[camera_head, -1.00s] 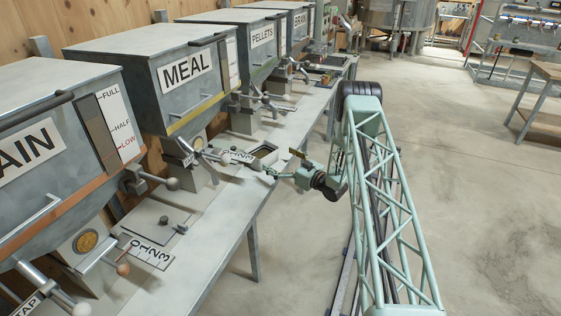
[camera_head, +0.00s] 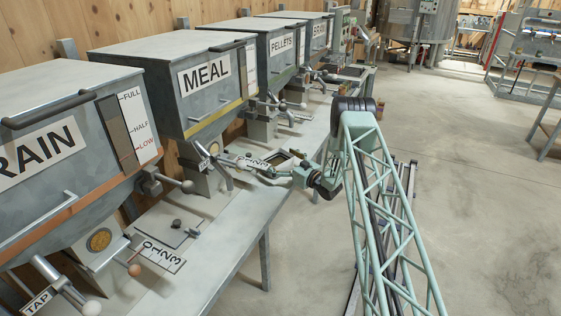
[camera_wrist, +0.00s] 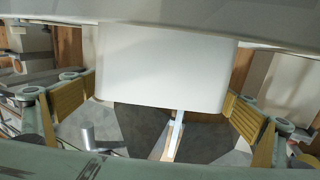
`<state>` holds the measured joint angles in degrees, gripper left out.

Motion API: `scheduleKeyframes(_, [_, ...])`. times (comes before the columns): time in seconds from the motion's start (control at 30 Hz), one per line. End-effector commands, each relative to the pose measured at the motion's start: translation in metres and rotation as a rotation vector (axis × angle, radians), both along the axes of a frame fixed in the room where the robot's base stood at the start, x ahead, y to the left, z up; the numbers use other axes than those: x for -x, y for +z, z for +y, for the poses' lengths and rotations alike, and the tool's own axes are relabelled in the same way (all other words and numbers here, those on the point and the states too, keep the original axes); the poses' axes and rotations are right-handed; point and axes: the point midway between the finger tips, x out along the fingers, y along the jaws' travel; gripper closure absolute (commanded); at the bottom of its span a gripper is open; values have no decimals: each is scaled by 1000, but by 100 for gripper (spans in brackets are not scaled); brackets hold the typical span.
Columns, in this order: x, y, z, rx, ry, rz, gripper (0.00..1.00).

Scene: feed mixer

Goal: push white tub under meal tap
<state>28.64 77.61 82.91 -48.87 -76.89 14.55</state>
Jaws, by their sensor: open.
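The MEAL hopper (camera_head: 190,85) stands at the back of the bench, and its tap (camera_head: 210,168) with lever and pale ball knob hangs below it. My gripper (camera_head: 258,168) is low over the bench, close to the right of that tap in the head view. In the wrist view my gripper (camera_wrist: 160,108) is open, with yellow pads at left and right. A large white form with rounded lower corners (camera_wrist: 160,65) shows between and beyond the pads. It may be the white tub, but I cannot be sure. No tub shows clearly in the head view.
The GRAIN hopper (camera_head: 75,140) stands to the left and the PELLETS hopper (camera_head: 265,48) to the right. A dark-centred square frame (camera_head: 285,157) lies on the bench (camera_head: 235,235) beside my gripper. A number strip (camera_head: 162,254) lies below the GRAIN hopper. The floor at right is open.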

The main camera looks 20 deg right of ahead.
Motion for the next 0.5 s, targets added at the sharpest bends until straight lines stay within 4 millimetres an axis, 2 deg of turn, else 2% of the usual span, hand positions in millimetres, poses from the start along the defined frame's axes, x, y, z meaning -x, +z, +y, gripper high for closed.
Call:
scheduleKeyframes(0.37, [-3, 0, 1, 0, 0, 0, 0])
scheduleKeyframes(0.5, [-3, 0, 1, 0, 0, 0, 10])
